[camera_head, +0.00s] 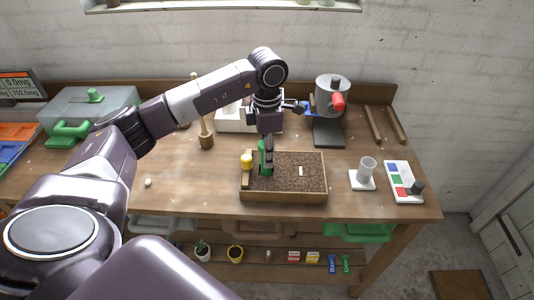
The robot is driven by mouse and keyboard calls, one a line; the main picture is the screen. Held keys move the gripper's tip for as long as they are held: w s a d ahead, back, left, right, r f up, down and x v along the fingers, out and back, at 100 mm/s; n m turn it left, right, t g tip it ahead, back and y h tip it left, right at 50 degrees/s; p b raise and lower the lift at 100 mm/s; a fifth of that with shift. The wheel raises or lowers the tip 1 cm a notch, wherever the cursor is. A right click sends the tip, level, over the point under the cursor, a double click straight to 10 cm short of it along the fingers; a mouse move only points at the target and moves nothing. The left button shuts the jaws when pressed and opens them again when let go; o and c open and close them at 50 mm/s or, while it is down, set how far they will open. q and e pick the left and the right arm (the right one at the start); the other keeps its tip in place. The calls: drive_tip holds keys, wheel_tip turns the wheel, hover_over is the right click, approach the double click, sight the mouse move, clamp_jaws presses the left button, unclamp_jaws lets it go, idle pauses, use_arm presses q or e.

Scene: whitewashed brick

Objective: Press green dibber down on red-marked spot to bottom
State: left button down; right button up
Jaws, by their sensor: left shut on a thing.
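The green dibber (265,160) stands roughly upright at the left part of the soil tray (285,198). My left gripper (266,140) points down from above and is shut on the dibber's upper part. The dibber's lower end is near the soil, but I cannot tell whether it touches it. A small white marker (300,171) stands in the soil right of the dibber. I cannot make out a red mark on the soil. My right gripper is not in view.
A yellow-topped tool (246,161) stands at the tray's left end, close beside the dibber. A grey device with a red knob (338,102) stands behind. Bare bench lies left of the tray.

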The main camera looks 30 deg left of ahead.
use_arm(q)
drive_tip(key=shift+f, duration=0.3)
drive_tip(key=shift+r, duration=0.2)
drive_tip(key=shift+r+p, duration=0.45)
drive_tip(key=shift+r, duration=0.25)
drive_tip(key=shift+r+p, duration=2.2)
drive_tip(key=shift+r, duration=1.55)
drive_tip(key=shift+s+d+f+m, duration=0.1)
drive_tip(key=shift+d+f+m, duration=0.05)
drive_tip(key=shift+d+m, duration=0.15)
drive_tip(key=s+d+f+m+b, duration=0.2)
drive_tip(key=s+d+m, duration=0.4)
drive_tip(key=m, duration=0.7)
drive_tip(key=s+d+f+m+b, duration=0.2)
drive_tip(key=s+d+m+b, duration=0.3)
drive_tip(key=m, duration=0.8)
drive_tip(key=s+d, duration=0.1)
drive_tip(key=s, duration=0.2)
drive_tip(key=shift+s+d+f, duration=0.25)
drive_tip(key=shift+s+d, duration=0.1)
drive_tip(key=shift+s, duration=0.05)
